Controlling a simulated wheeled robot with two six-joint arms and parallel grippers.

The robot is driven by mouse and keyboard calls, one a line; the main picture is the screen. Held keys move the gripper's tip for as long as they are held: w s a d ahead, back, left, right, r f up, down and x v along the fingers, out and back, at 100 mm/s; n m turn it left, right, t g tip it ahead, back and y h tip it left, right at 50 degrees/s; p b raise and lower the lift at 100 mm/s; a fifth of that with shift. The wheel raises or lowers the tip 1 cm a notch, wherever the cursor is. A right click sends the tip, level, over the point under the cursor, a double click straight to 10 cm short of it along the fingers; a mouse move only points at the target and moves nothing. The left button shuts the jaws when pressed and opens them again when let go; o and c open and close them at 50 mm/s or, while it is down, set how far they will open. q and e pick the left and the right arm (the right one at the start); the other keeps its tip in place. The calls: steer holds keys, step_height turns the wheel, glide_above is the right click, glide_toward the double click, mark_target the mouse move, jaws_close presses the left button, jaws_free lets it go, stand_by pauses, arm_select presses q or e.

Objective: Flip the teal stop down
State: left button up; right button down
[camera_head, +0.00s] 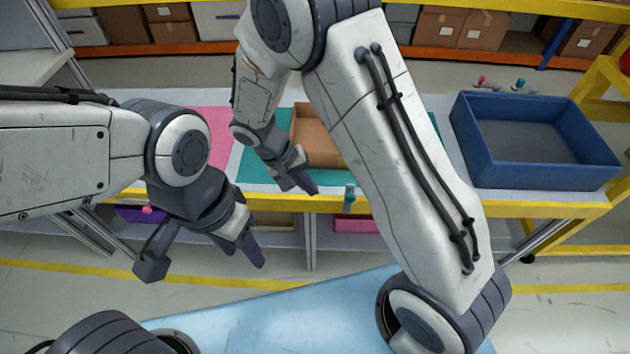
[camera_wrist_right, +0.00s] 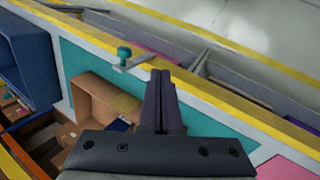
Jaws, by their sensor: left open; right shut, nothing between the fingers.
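The teal stop (camera_head: 349,197) is a small teal knob at the front edge of the table, beside the teal mat (camera_head: 258,171). In the right wrist view the teal stop (camera_wrist_right: 124,54) stands up at the yellow rail with a grey bar beside it. My right gripper (camera_head: 308,186) is shut and empty, over the table's front edge to the left of the stop and apart from it. In its wrist view my right gripper (camera_wrist_right: 161,85) points at the rail near the bar. My left gripper (camera_head: 248,253) is open and empty, in front of the table.
A brown open box (camera_head: 308,140) stands on the teal mat. A blue bin (camera_head: 535,175) is at the right. A pink knob (camera_head: 148,210) shows at the left front edge; pink (camera_head: 482,80) and teal (camera_head: 520,83) knobs stand at the back. My right arm hides the table's middle.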

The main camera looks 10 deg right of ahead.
steer(key=s+d+f, duration=0.1)
steer(key=d+f, duration=0.3)
steer(key=d, duration=0.2)
steer(key=shift+d+f+p, duration=0.3)
steer(key=shift+f+p, duration=0.1)
